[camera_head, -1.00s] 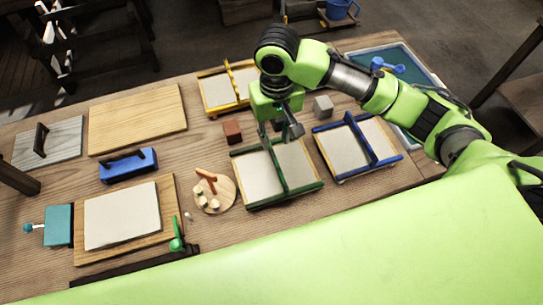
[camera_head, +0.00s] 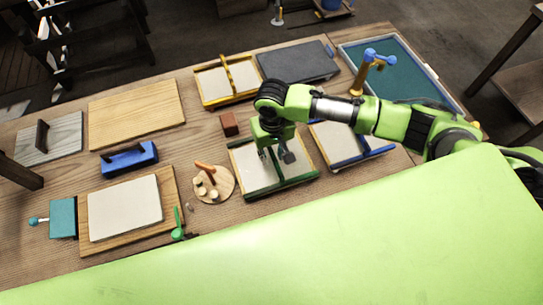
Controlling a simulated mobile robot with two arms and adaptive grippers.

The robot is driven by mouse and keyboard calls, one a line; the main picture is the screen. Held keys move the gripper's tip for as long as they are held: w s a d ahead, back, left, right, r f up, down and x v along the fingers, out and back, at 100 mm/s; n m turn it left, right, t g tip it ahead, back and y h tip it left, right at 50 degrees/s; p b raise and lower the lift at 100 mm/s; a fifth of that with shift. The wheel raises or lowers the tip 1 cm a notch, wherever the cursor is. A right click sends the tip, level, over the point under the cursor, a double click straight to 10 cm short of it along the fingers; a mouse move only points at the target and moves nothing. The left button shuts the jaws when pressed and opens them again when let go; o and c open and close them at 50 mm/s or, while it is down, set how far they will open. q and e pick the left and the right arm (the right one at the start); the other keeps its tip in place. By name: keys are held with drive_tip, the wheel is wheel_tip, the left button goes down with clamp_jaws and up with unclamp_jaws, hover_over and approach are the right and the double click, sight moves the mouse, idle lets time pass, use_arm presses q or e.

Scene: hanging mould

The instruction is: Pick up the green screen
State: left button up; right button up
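The green screen (camera_head: 298,181), a pale mesh panel in a dark green frame with a green bar across its middle, lies flat on the wooden table near the centre. My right gripper (camera_head: 276,160) points down over the middle of this screen, its fingers apart on either side of the cross bar's line. The gripper and wrist hide the upper part of the bar and part of the far edge. I cannot tell whether the fingers touch the bar. My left gripper is not in view.
A blue-framed screen (camera_head: 368,155) lies close on the right, partly under my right arm. A yellow-framed screen (camera_head: 206,88) and a dark slab (camera_head: 298,62) lie behind. A round wooden board (camera_head: 222,181) and a brown block (camera_head: 229,124) sit close on the left.

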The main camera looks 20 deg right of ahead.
clamp_jaws()
